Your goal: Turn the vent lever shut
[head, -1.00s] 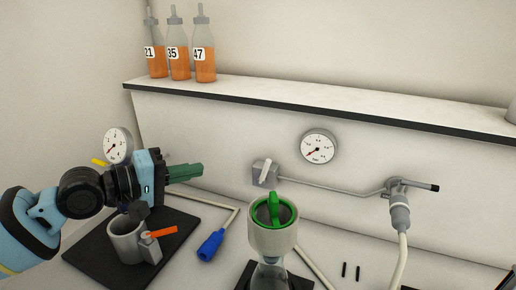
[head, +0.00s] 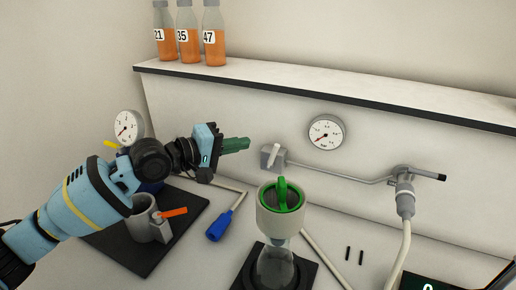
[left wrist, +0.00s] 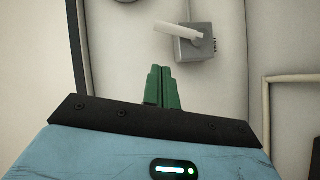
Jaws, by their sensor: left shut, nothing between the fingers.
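The vent lever (head: 274,152) is a white handle on a small grey valve box (head: 266,160) on the back wall panel. In the head view it stands nearly upright, leaning slightly right. In the left wrist view the white lever (left wrist: 177,30) reaches left from its grey box (left wrist: 207,47), which has small lettering on its side. My left gripper (head: 248,144) has green fingers, shut and empty. It is just left of the valve box and appears apart from it. The fingers (left wrist: 161,68) also show in the left wrist view, below the lever. My right gripper is not in view.
A round gauge (head: 326,132) is right of the valve; a pipe (head: 340,177) runs right to a hose fitting (head: 404,190). Bottles (head: 189,35) stand on the shelf.

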